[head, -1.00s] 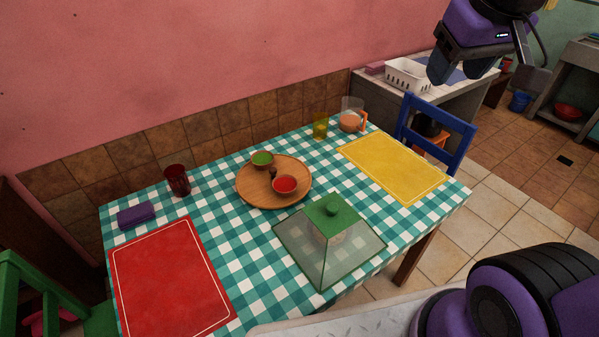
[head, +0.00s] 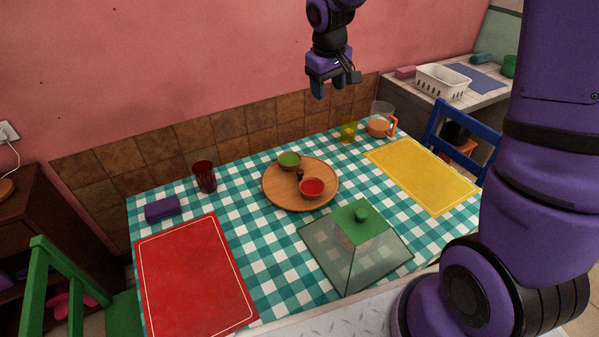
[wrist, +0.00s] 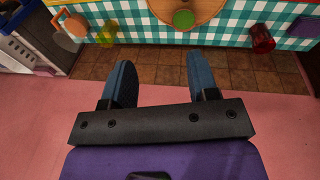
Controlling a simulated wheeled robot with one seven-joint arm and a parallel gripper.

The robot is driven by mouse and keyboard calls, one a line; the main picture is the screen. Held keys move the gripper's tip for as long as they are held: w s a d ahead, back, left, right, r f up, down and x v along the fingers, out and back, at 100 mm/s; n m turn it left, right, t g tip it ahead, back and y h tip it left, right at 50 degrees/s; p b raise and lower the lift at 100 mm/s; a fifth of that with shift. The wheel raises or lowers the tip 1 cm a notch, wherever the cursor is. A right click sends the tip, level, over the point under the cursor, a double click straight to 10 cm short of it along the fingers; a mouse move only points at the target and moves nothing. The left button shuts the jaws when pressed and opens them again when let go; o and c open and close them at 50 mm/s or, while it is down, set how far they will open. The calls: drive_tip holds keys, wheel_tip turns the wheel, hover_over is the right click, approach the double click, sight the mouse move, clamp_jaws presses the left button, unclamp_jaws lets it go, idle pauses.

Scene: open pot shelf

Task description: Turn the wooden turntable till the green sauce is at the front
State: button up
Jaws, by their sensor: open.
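The round wooden turntable (head: 283,195) lies on the checked tablecloth. A bowl of green sauce (head: 289,160) stands at its far edge, toward the wall. A bowl of red sauce (head: 312,187) stands on its near right part. A small dark knob (head: 299,174) is between the bowls. My gripper (head: 337,92) is open and empty, high above the far side of the table near the wall. In the wrist view my two fingers (wrist: 160,80) are apart, with the turntable (wrist: 205,10) and the green sauce (wrist: 183,19) beyond them at the top.
A dark red glass (head: 205,176) is left; a yellow glass (head: 348,130) and a pitcher (head: 380,120) are back right. Red (head: 190,280) and yellow (head: 425,175) mats lie at the sides.

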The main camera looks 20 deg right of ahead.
drive_tip(key=w+a+f+n, duration=0.1)
drive_tip(key=w+f, duration=0.2)
drive_tip(key=f, duration=0.2)
drive_tip(key=w+a+f, duration=0.1)
drive_tip(key=w+f, duration=0.2)
drive_tip(key=f, duration=0.3)
drive_tip(key=g+y, duration=0.1)
drive_tip(key=g, duration=0.1)
hover_over(300, 171)
wheel_tip(300, 171, down, 13)
drive_tip(key=shift+n, duration=0.4)
wheel_tip(300, 171, down, 11)
drive_tip(key=shift+w+f, duration=0.1)
clamp_jaws()
